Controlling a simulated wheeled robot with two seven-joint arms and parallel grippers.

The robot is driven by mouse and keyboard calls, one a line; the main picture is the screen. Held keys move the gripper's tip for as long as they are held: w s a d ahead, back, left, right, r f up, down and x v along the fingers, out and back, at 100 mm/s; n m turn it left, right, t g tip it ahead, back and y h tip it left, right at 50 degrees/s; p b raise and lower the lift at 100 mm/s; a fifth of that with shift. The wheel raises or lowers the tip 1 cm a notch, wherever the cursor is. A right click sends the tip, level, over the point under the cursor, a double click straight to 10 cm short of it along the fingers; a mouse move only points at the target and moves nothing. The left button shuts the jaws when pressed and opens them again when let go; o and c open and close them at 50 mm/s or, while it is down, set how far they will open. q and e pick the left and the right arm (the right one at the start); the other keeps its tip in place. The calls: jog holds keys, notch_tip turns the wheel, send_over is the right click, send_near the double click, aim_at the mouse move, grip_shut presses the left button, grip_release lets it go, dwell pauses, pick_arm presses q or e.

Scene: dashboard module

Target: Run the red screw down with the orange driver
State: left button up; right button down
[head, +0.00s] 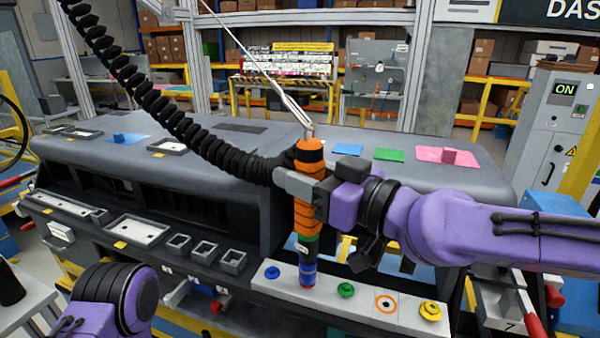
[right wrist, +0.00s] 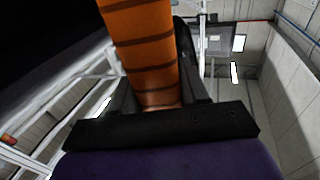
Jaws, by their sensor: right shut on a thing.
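The orange driver (head: 308,185) stands nearly upright, hanging from a cable above. It has dark rings and green, blue and red bands near its lower end. My right gripper (head: 303,186) is shut around its orange body; the orange body also fills the gap between the fingers in the right wrist view (right wrist: 150,60). The driver's lower end is at the pale strip (head: 325,297), between two small coloured screws. A red part shows at the very bottom; I cannot tell whether it is the red screw or a band, or whether they touch. My left gripper is out of view.
A black ribbed hose (head: 150,105) crosses the upper left.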

aim_at(319, 144)
jog(key=shift+f+b, duration=0.4)
jog(key=shift+b, duration=0.3)
dwell(2.3)
jog(key=shift+r, duration=0.1)
dwell(0.3)
jog(key=shift+r+p, duration=2.5)
jog(key=shift+r, duration=0.6)
jog(key=shift+f, duration=0.1)
